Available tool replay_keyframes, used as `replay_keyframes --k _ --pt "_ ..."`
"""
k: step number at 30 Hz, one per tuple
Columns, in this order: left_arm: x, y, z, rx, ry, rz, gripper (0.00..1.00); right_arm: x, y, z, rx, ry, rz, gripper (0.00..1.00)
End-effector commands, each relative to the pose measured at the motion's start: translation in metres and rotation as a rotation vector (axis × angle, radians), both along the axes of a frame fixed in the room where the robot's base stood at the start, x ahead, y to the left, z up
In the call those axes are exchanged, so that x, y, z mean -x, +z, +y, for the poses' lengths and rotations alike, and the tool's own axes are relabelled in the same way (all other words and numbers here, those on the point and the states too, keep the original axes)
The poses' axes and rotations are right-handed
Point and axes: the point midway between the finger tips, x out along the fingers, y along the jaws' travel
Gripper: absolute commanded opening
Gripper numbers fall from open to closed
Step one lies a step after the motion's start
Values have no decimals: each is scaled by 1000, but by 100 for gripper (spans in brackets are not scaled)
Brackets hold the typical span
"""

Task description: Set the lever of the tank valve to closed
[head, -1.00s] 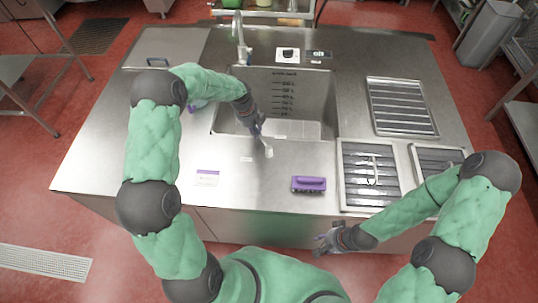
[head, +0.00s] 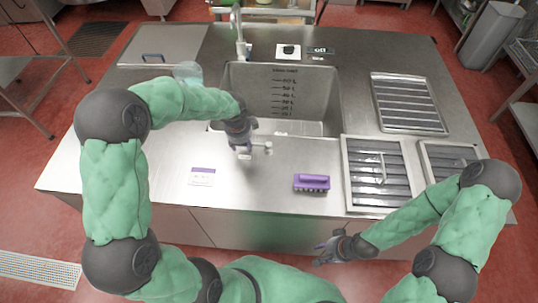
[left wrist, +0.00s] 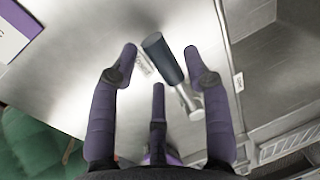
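The tank valve lever (left wrist: 163,58) has a dark cylindrical handle and a metal stem, seen in the left wrist view. In the head view a small pale part of the valve (head: 268,148) shows just in front of the sink. My left gripper (left wrist: 160,62) is open, with its fingers spread on both sides of the handle; whether any finger touches it I cannot tell. In the head view my left gripper (head: 241,148) hides much of the lever. A small label lies beside the handle, its text unclear. My right gripper (head: 322,253) looks open and empty before the counter's front edge.
The sink basin (head: 310,95) with volume marks lies behind the valve. A purple brush (head: 311,182) and a purple-white card (head: 202,176) lie on the counter (head: 150,170). Grated trays (head: 378,175) stand at the right. A faucet (head: 240,45) rises behind the sink.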

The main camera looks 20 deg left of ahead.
Motion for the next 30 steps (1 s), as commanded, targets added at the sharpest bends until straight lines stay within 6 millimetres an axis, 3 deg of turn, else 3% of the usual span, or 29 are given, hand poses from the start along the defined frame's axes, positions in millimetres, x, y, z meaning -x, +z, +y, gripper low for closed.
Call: replay_keyframes --k 13,30 --pt "-1 9 1 0 0 -4 58 -1 8 0 0 0 -1 40" --pt "10 67 -2 0 0 -4 58 -1 56 0 0 0 -1 40"
